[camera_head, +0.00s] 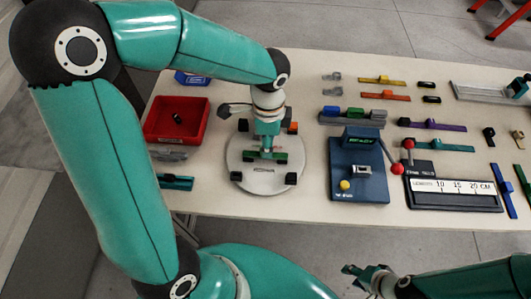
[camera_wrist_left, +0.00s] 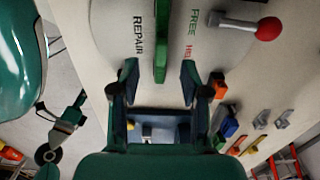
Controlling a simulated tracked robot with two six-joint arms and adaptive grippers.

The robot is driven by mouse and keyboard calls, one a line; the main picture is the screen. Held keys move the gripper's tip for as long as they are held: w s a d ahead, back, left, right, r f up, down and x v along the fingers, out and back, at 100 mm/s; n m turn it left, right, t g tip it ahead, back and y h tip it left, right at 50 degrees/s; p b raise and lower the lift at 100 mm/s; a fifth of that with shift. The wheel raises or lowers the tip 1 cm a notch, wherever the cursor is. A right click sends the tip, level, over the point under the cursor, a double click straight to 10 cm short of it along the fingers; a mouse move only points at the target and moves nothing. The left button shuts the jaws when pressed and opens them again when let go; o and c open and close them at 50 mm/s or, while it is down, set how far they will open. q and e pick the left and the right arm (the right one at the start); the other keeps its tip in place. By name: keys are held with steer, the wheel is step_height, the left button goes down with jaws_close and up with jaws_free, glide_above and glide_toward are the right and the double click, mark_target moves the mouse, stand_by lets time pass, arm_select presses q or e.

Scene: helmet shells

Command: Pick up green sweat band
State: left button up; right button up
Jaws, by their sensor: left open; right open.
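A green band (camera_head: 280,157) lies on the round pale plate (camera_head: 240,174) at the middle left of the table in the head view. It shows as an upright green strip (camera_wrist_left: 161,42) in the left wrist view. My left gripper (camera_head: 267,153) is right above the plate at the band. Its fingers (camera_wrist_left: 157,78) are open, one on each side of the strip's line. Contact with the band cannot be told. My right gripper (camera_head: 362,274) is open and empty, off the table's front edge.
A red bin (camera_head: 177,120) with a dark item stands left of the plate. A blue device (camera_head: 358,170) with a red-knobbed lever stands to its right. A length gauge (camera_head: 455,190) and several coloured strips lie further right. Dark blocks sit on the plate.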

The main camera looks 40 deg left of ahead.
arm_select(q)
steer(key=shift+s+a+f, duration=0.1)
steer(key=shift+a+f, duration=0.1)
steer(key=shift+f, duration=1.15)
steer(key=shift+a+f, duration=0.15)
steer(key=shift+f, duration=1.2)
jaws_close()
